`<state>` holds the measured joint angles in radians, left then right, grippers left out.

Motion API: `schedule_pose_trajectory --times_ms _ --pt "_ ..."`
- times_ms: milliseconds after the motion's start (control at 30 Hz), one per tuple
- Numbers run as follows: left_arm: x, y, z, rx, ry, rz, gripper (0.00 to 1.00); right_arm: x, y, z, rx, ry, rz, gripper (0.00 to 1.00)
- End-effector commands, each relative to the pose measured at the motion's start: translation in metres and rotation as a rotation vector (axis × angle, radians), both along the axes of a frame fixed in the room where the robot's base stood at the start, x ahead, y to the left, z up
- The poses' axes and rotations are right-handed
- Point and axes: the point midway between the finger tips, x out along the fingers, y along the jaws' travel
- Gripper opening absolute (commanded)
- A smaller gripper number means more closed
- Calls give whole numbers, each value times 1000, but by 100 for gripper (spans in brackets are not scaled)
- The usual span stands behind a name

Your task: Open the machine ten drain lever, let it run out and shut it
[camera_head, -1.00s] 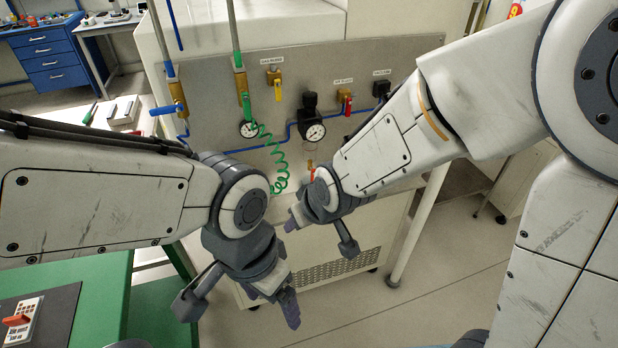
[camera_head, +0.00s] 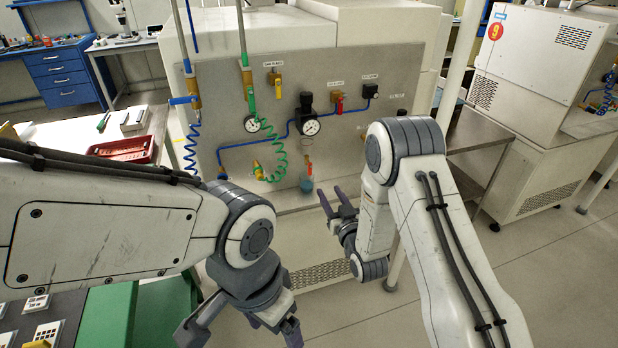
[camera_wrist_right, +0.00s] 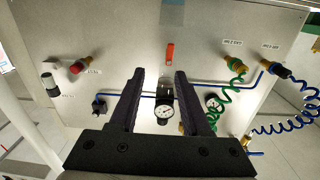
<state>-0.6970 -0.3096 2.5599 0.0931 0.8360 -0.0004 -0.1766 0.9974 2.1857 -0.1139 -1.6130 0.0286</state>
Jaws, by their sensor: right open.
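A grey valve panel (camera_head: 400,75) stands ahead of me. Low on it, under the round gauge (camera_head: 310,127), a small orange-red lever (camera_head: 308,164) hangs above a bluish cup (camera_head: 306,185). The lever also shows above the gauge in the right wrist view (camera_wrist_right: 170,53), where the panel appears turned over. My right gripper (camera_head: 332,195) is open and empty, its fingers pointing at the panel, apart from the lever and to its lower right in the head view. My left gripper (camera_head: 277,328) is low at the bottom edge; its finger gap is unclear.
A green coiled hose (camera_head: 281,160) hangs just left of the lever, and a blue coiled hose (camera_head: 192,145) farther left. A red valve handle (camera_head: 339,105) is higher up. A red tray (camera_head: 125,150) lies on the left table. A machine marked 9 (camera_head: 540,55) stands right. Floor before the panel is clear.

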Motion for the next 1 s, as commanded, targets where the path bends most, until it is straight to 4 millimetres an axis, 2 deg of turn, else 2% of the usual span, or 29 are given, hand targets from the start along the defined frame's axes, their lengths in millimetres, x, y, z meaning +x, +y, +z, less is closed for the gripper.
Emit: schedule_pose_trajectory --times_ms 33,200,500,667,933,1000 --pt "0 0 4 0 0 0 86 8 11 3 1 -3 12 48" --pt "0 0 10 0 0 0 86 39 33 3 2 -3 27 48" --pt "0 0 16 0 0 0 86 79 47 2 1 -1 28 48" --pt "0 0 16 0 0 0 86 87 49 1 1 0 26 48" --pt "0 0 16 0 0 0 86 88 47 1 1 1 25 48" --pt "0 0 16 0 0 0 86 88 47 1 1 1 24 21"
